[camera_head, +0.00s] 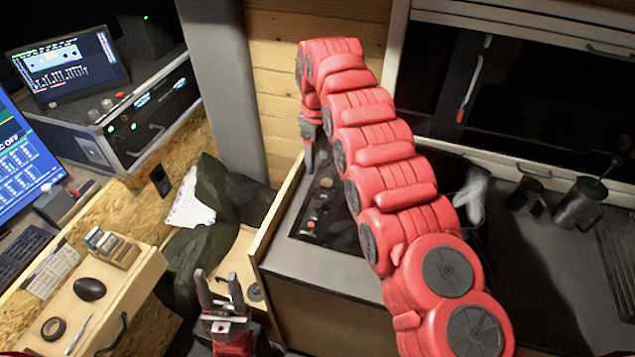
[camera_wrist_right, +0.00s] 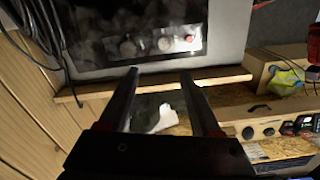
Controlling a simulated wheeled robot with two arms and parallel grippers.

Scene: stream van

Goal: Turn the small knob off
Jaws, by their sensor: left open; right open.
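A dark control panel with several knobs (camera_head: 316,204) sits on the counter in the head view. In the right wrist view the panel shows a larger round knob (camera_wrist_right: 128,48), a smaller knob (camera_wrist_right: 164,44) beside it and a small red part (camera_wrist_right: 190,38) further right. My right gripper (camera_head: 309,160) points down near the panel's far end. In the right wrist view its fingers (camera_wrist_right: 160,76) are open and empty, apart from the knobs. The knobs' exact settings are too small to read. My left gripper (camera_head: 220,292) is open and empty, low in the head view, away from the panel.
A wooden board (camera_head: 278,212) edges the counter (camera_head: 325,268) on the left. Metal jugs (camera_head: 580,203) stand on the right. A drawer unit (camera_head: 140,285) with a black mouse (camera_head: 89,289) and a rack device with monitors (camera_head: 70,68) are at left.

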